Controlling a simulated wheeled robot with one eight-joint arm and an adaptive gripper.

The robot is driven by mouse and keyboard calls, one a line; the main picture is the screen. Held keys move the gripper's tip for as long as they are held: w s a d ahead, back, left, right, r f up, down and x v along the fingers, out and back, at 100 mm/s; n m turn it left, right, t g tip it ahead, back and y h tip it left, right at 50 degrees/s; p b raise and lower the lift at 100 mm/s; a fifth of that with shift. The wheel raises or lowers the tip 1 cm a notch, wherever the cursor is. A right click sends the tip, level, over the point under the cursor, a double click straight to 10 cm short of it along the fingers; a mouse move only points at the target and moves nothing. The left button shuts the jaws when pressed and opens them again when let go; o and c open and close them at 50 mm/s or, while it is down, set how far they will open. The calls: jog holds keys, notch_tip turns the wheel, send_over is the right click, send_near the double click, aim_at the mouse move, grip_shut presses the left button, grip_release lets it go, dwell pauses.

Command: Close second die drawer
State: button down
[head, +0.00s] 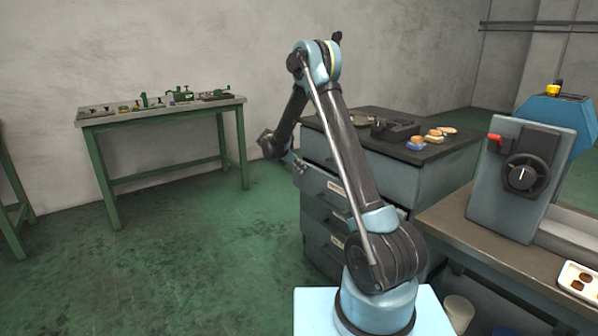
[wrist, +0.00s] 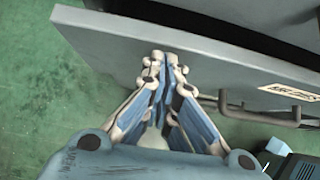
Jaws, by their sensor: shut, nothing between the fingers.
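The die cabinet (head: 432,172) is grey-blue with a dark top and stacked drawers. Its second drawer (head: 325,188) has a pale label and appears to stand out somewhat from the cabinet face; my arm hides part of it. In the wrist view a grey drawer front (wrist: 120,48) crosses the top, with a label and a bar handle (wrist: 262,112) at the right. In the head view the fingers are not clear.
A blue-grey machine (head: 522,175) with a black dial stands on the bench (head: 450,215) at the right. Dies and small parts lie on the cabinet top. A green table (head: 165,115) with tools stands at the back left. The green floor left of the cabinet is clear.

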aim_at(308, 164)
jog(key=shift+w+d, duration=0.8)
jog(key=shift+d, duration=0.3)
jog(key=shift+w+d, duration=0.8)
jog(key=shift+d, duration=0.25)
